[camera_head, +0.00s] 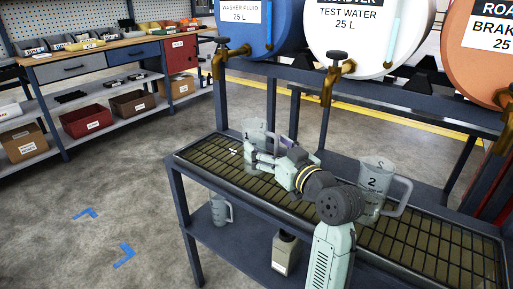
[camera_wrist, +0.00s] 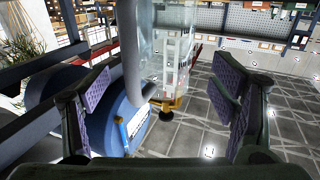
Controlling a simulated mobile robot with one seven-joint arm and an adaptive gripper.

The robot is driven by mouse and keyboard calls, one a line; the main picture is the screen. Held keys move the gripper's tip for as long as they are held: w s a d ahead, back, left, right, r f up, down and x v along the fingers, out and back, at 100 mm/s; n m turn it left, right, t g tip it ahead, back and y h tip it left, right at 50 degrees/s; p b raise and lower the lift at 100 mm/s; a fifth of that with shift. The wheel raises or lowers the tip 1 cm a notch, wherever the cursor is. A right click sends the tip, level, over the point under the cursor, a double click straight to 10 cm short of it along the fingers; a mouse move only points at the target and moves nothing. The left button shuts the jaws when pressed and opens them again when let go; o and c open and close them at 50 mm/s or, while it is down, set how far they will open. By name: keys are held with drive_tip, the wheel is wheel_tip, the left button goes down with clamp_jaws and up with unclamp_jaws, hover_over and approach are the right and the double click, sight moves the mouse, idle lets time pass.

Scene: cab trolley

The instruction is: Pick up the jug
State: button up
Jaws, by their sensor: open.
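A clear grey jug (camera_head: 255,130) stands on the grated trolley top, just beyond my gripper (camera_head: 268,150) and partly hidden by it. In the wrist view, a clear jug (camera_wrist: 172,45) with a scale and a thick grey handle (camera_wrist: 129,50) shows between the two purple-padded fingers of my open gripper (camera_wrist: 162,85). Neither finger is seen touching the jug. A second jug (camera_head: 374,183), marked 2, stands on the grating to the right, beside my arm. Another jug (camera_head: 220,210) is on the lower shelf.
Blue (camera_head: 262,22), white (camera_head: 350,30) and orange (camera_head: 485,45) drums with brass taps sit on a rack behind the trolley (camera_head: 185,165). A canister (camera_head: 286,252) stands on the lower shelf. A workbench (camera_head: 100,45) with bins is at left; the floor before it is clear.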

sight(262, 141)
drive_tip(key=x, duration=0.1)
drive_tip(key=p+x, duration=0.1)
drive_tip(key=x, duration=0.1)
drive_tip(key=p+x, duration=0.1)
drive_tip(key=shift+a+r, duration=0.25)
drive_tip(key=shift+a, duration=0.05)
drive_tip(key=shift+w+a+f, duration=0.15)
drive_tip(key=shift+w+a, duration=0.1)
drive_tip(key=shift+w, duration=0.3)
drive_tip(key=shift+c, duration=0.4)
drive_tip(key=c, duration=1.2)
